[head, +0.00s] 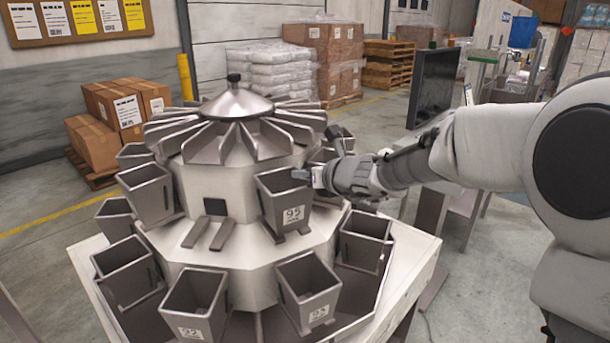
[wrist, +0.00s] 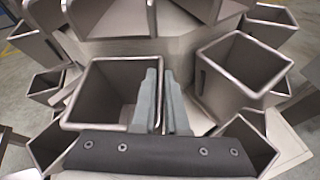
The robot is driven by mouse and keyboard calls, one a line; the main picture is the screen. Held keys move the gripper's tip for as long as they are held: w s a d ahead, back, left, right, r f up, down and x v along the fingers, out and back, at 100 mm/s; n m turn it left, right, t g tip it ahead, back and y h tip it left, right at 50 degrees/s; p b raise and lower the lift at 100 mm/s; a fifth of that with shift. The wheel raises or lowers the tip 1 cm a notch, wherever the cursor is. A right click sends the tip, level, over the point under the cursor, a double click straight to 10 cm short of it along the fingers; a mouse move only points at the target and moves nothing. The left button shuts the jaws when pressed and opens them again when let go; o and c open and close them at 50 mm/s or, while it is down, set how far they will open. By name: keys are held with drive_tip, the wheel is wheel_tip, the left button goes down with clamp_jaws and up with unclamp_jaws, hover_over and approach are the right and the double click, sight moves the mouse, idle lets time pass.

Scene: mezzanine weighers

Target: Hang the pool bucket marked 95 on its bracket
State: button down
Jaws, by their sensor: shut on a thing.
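The pool bucket marked 95 (head: 278,188) is a grey open-topped steel bucket at the upper tier of the weigher, upright, with its label facing the head camera. My gripper (head: 308,175) is shut on its right rim. In the wrist view, the fingers (wrist: 162,100) straddle one wall of the held bucket (wrist: 100,85), which looks empty. Two short prongs show below the bucket, but I cannot tell whether it rests on them. A bare bracket (head: 208,232) with two prongs and a dark plate shows on the cone to its left.
Other upper buckets stand on the left (head: 150,195) and beside the held one in the wrist view (wrist: 243,68). Below are buckets marked 92 (head: 193,302) and 93 (head: 307,285). The finned top cone (head: 237,105) rises close behind. A dark monitor (head: 433,85) stands behind my arm.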

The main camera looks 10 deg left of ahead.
drive_tip(key=shift+f+b, duration=0.4)
drive_tip(key=shift+b, duration=0.1)
idle(0.4)
drive_tip(key=c, duration=1)
unclamp_jaws()
drive_tip(key=shift+o, duration=0.7)
drive_tip(key=p+v, duration=0.3)
drive_tip(key=v, duration=1.4)
drive_tip(key=shift+s, duration=0.25)
drive_tip(key=shift+d+r, duration=0.1)
drive_tip(key=shift+d, duration=0.05)
